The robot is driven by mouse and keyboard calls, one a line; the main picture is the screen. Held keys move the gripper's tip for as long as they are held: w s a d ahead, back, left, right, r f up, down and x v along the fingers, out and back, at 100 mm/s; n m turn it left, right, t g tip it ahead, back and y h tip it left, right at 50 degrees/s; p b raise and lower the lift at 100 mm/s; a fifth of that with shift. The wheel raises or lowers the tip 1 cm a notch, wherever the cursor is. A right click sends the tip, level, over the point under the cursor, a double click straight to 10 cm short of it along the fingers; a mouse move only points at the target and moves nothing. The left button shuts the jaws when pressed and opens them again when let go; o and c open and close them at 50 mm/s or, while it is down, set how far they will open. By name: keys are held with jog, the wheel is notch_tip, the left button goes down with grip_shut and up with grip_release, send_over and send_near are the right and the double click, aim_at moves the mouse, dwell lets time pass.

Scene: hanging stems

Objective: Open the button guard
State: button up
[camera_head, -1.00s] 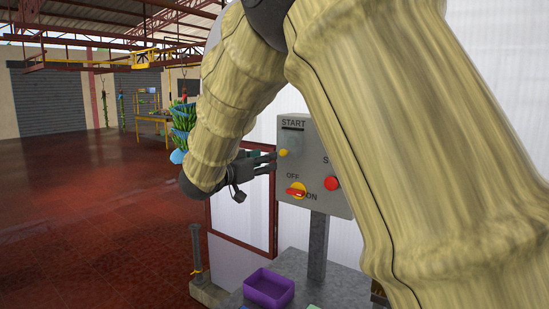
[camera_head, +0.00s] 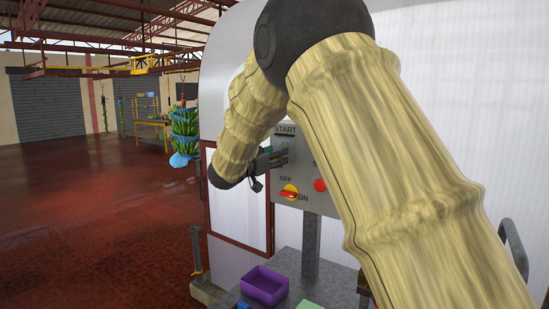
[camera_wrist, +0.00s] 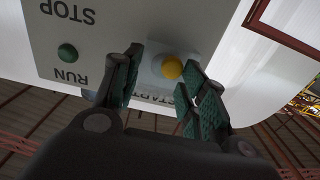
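The grey control box (camera_head: 294,200) stands on a post, with a START label at its top and a dark bar just below the label. In the wrist view, which is upside down, the yellow start button (camera_wrist: 172,68) shows with a pale, seemingly clear surround. I cannot make out the guard's edges or whether it is open. My gripper (camera_wrist: 158,88) is open, its green-padded fingers apart on either side of the button in that view. In the head view my gripper (camera_head: 279,159) is at the box's upper left and hides the button. Contact cannot be told.
A red-and-yellow OFF/ON switch (camera_head: 289,194) and a red button (camera_head: 320,185) are lower on the box. A green RUN lamp (camera_wrist: 67,53) shows too. A purple bin (camera_head: 264,286) stands on the table below. Hanging bananas (camera_head: 185,125) are to the left; the floor there is clear.

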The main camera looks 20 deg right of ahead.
jog(key=shift+w+f, duration=0.85)
jog(key=shift+w, duration=0.1)
jog(key=c, duration=0.7)
jog(key=shift+s+r, duration=0.3)
grip_shut()
jog(key=shift+r, duration=0.15)
